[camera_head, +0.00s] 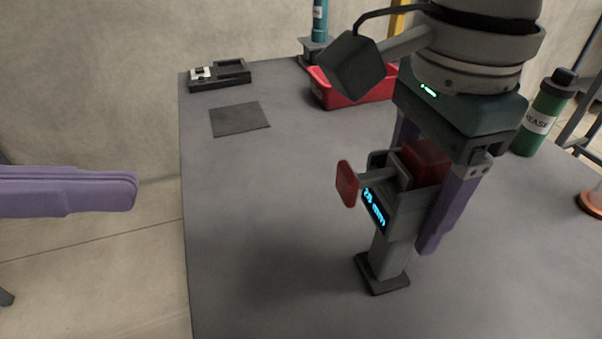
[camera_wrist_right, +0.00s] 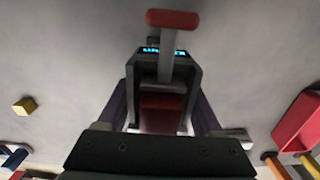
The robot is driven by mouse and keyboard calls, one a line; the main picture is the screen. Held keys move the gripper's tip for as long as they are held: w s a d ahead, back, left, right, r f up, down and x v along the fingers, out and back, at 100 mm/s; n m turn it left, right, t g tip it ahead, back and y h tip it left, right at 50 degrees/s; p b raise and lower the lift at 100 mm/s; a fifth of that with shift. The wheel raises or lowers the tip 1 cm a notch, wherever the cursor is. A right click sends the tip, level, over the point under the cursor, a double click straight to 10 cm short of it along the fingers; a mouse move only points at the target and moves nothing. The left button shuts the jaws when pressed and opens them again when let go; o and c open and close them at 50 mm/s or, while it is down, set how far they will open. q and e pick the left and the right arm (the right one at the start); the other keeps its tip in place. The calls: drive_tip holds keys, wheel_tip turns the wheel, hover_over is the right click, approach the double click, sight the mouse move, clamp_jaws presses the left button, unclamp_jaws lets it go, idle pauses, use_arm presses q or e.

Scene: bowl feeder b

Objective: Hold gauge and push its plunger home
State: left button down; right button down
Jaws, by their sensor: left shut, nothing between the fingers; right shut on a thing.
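The gauge (camera_head: 391,215) is a grey upright body with a lit blue display, a flat dark foot and a red block at its back. Its plunger (camera_head: 347,184) ends in a red knob and sticks out to the left on a grey rod. My right gripper (camera_head: 415,205) is shut on the gauge from above, a purple finger on each side. In the right wrist view the gauge (camera_wrist_right: 166,66) sits between both fingers. I cannot tell whether its foot touches the table. My left gripper (camera_head: 132,190) is shut and empty, left of the table edge, well apart from the plunger.
On the table (camera_head: 240,200) are a dark square pad (camera_head: 239,119), a black device (camera_head: 220,75), a red bin (camera_head: 350,92) and a green grease bottle (camera_head: 545,115). A teal bottle (camera_head: 320,22) stands at the back. The table left of the gauge is clear.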

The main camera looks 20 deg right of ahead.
use_arm(q)
drive_tip(key=shift+s+a+r+m, duration=0.25)
drive_tip(key=shift+r+m, duration=0.15)
drive_tip(key=shift+m, duration=0.7)
approach(340, 185)
drive_tip(key=x, duration=0.5)
drive_tip(key=shift+x, duration=0.75)
drive_tip(key=shift+r, duration=0.1)
